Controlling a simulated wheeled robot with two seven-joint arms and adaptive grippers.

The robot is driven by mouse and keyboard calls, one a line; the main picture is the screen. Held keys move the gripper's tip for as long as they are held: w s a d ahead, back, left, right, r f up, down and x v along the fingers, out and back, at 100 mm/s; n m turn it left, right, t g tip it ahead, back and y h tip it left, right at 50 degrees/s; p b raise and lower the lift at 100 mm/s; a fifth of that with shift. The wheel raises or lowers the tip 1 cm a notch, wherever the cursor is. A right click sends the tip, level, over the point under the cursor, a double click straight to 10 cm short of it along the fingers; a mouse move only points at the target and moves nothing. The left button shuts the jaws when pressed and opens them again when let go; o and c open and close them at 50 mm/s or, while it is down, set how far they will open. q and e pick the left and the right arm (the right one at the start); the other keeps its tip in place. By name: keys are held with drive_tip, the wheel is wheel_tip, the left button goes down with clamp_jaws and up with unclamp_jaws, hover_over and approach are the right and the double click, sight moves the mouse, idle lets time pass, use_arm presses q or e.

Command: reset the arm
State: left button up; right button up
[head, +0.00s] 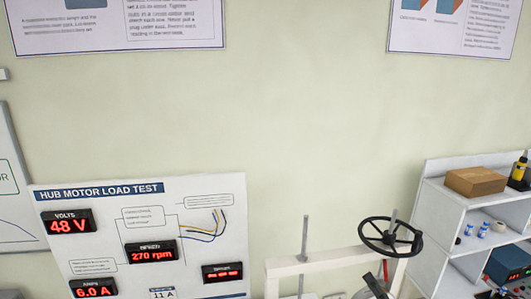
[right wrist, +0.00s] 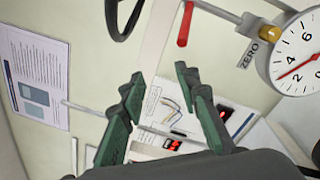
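My right gripper (right wrist: 159,80) shows in the right wrist view with its two dark green fingers spread apart. Nothing is between the fingertips, so it is open and empty. In the head view, a small dark shape (head: 373,286) at the bottom edge, beside a red bar, may be part of it; this is too cut off to be sure. My left gripper is in neither view.
A press frame (head: 305,264) with a black handwheel (head: 390,237) stands at the lower right. A red handle (right wrist: 185,24) and a dial gauge (right wrist: 298,62) are near the right gripper. A load-test board (head: 180,215) stands left, a shelf (head: 440,215) right.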

drive_tip(key=s+d+f+m+g+h, duration=0.2)
drive_tip(key=d+f+m, duration=0.1)
drive_tip(key=f+m, duration=0.4)
drive_tip(key=s+d+f+m+g+h, duration=0.1)
drive_tip(key=d+f+m+g+h, duration=0.15)
drive_tip(key=f+m, duration=0.45)
drive_tip(key=s+d+f+m+g+h, duration=0.1)
drive_tip(key=s+d+f+m+h, duration=0.15)
drive_tip(key=f, duration=0.75)
drive_tip(key=s+a+f+m+g+y, duration=0.15)
drive_tip(key=s+f+m+g, duration=0.8)
drive_tip(key=s+f, duration=1.15)
wheel_tip(320, 180, down, 40)
drive_tip(key=s+a+y+b, duration=0.1)
drive_tip(key=s+b, duration=0.2)
drive_tip(key=b, duration=0.7)
drive_tip(key=s+f+g+b, duration=0.1)
drive_tip(key=s+f+b, duration=0.3)
drive_tip(key=s+f, duration=0.6)
drive_tip(key=s+f+g+b, duration=0.1)
drive_tip(key=s+f+b, duration=0.4)
drive_tip(key=s+f, duration=0.4)
wheel_tip(320, 180, down, 8)
drive_tip(key=shift+s+a+r, duration=0.15)
drive_tip(key=shift+s+r, duration=0.1)
drive_tip(key=shift+s, duration=0.1)
